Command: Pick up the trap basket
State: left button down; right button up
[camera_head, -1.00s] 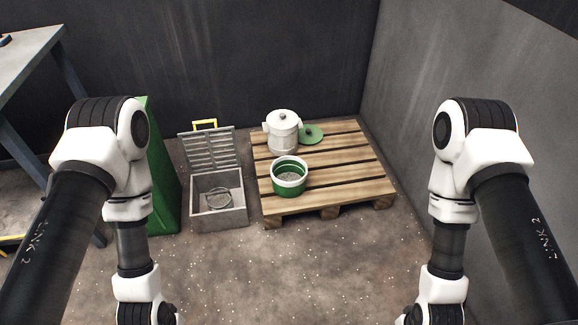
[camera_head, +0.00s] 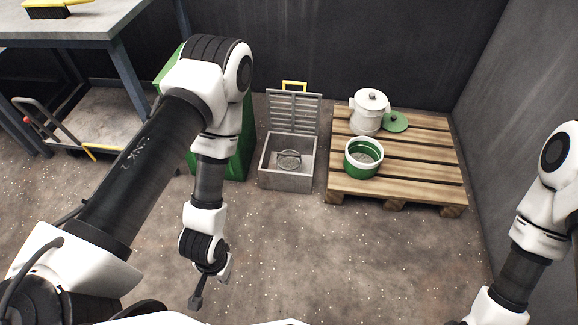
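The trap basket (camera_head: 289,160), a round grey mesh basket with a thin hoop handle, sits inside an open grey box (camera_head: 285,182) on the floor, near the middle of the head view. The box's slatted lid (camera_head: 293,113) stands raised behind it, with a yellow handle on top. My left gripper (camera_head: 198,298) hangs over the floor in front and to the left of the box, apart from the basket. Only a narrow dark edge of it shows, so its opening is unclear. My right arm is at the right edge, and its gripper is out of view.
Right of the box is a wooden pallet (camera_head: 445,186) with a white pot (camera_head: 369,114), a green lid (camera_head: 396,122) and a green-and-white bucket (camera_head: 363,158). A green bin (camera_head: 236,160) stands left, partly behind my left arm. A workbench (camera_head: 95,25) and cart (camera_head: 85,118) are farther left.

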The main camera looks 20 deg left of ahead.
aim_at(287, 160)
jog(key=i+u, duration=0.25)
jog(key=i, duration=0.55)
jog(key=i+l+u, duration=0.2)
jog(key=i, duration=0.55)
jog(key=j, duration=0.1)
